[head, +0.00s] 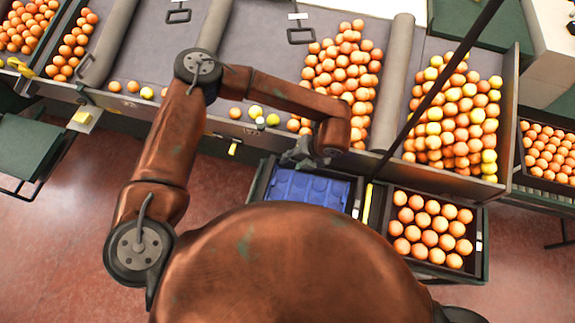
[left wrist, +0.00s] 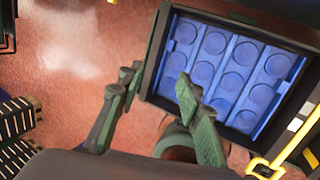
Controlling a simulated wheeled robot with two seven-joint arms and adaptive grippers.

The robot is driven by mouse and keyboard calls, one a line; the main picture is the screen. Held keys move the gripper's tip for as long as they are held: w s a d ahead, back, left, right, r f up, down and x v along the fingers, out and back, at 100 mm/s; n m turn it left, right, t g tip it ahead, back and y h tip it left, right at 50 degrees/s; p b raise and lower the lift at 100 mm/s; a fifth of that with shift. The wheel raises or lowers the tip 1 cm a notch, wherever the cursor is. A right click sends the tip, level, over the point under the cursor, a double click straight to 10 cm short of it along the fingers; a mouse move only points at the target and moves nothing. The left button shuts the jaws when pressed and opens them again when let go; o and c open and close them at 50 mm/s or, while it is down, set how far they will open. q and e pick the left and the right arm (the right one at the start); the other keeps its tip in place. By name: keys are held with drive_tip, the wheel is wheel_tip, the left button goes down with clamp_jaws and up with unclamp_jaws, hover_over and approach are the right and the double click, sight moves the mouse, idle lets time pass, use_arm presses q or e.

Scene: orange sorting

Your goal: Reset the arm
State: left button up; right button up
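My left arm reaches in from the left in the head view and bends over the sorting bench. My left gripper (head: 299,152) is at the bench's front edge, by the far edge of a dark crate (head: 258,178) with a blue dimpled tray (head: 308,190) in it. In the left wrist view, the gripper's two fingers (left wrist: 157,87) are spread apart with nothing between them. The crate (left wrist: 150,75) and its empty blue tray (left wrist: 238,70) lie beyond and right of the fingers. My right gripper is not in view.
A crate of oranges (head: 430,230) stands right of the tray crate. Sloped bench lanes hold piled oranges (head: 342,75) and mixed orange and yellow fruit (head: 455,115). Grey rollers (head: 392,80) divide the lanes. Red floor (head: 60,240) is open at lower left.

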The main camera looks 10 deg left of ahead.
use_arm(q)
drive_tip(key=shift+d+r, duration=0.25)
drive_tip(key=shift+r, duration=0.25)
drive_tip(key=shift+s, duration=0.1)
